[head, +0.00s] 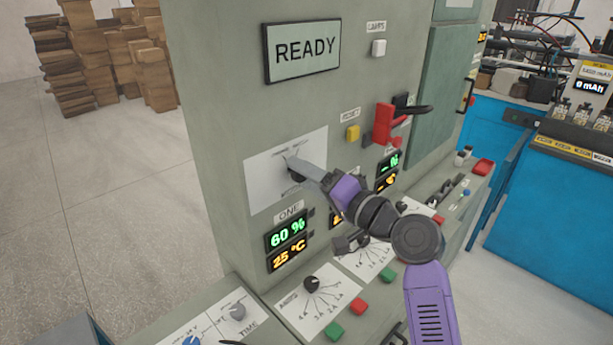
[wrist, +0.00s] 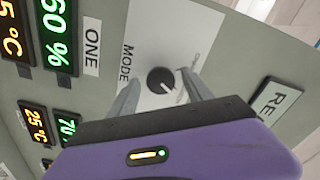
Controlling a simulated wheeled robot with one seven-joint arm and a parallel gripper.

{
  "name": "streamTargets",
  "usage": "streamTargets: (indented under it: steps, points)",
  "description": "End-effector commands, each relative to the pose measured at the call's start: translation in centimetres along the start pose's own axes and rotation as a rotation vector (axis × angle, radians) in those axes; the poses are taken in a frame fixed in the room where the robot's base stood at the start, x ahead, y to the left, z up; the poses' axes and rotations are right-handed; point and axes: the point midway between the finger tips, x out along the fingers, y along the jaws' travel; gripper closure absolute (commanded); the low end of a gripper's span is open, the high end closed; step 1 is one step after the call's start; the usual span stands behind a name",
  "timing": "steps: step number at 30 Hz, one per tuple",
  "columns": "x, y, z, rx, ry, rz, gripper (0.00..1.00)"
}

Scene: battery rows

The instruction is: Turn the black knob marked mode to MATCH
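The black mode knob (wrist: 160,80) sits on a white plate (wrist: 160,35) printed MODE, on the grey cabinet front. Its pale mark points to the lower right in the wrist view; the small position words there are too faint to read. My gripper (wrist: 160,83) is open, with one grey finger at each side of the knob in that view. I cannot tell whether either finger touches it. In the head view my gripper (head: 296,166) reaches the white plate (head: 262,182), and its fingers hide most of the knob.
A READY display (head: 302,50) is above the plate. A yellow button (head: 352,132) and a red lever switch (head: 384,124) are to its right. The ONE readouts (head: 287,234) are below. A sloped desk holds more knobs, including a black one (head: 312,284).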

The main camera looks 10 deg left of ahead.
Motion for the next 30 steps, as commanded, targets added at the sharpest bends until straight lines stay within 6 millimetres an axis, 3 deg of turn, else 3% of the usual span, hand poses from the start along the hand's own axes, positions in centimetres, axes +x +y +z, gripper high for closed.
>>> streamTargets:
  steps: [7,15,21,30]
  points:
    - [-0.9,0.1,0.1,-0.001,0.001,-0.001,0.41]
    - [-5.3,0.2,0.0,-0.002,0.003,0.000,0.41]
    - [-7.4,0.1,0.0,-0.001,0.001,0.000,0.41]
    - [-7.8,0.0,0.0,0.000,0.000,0.000,0.41]
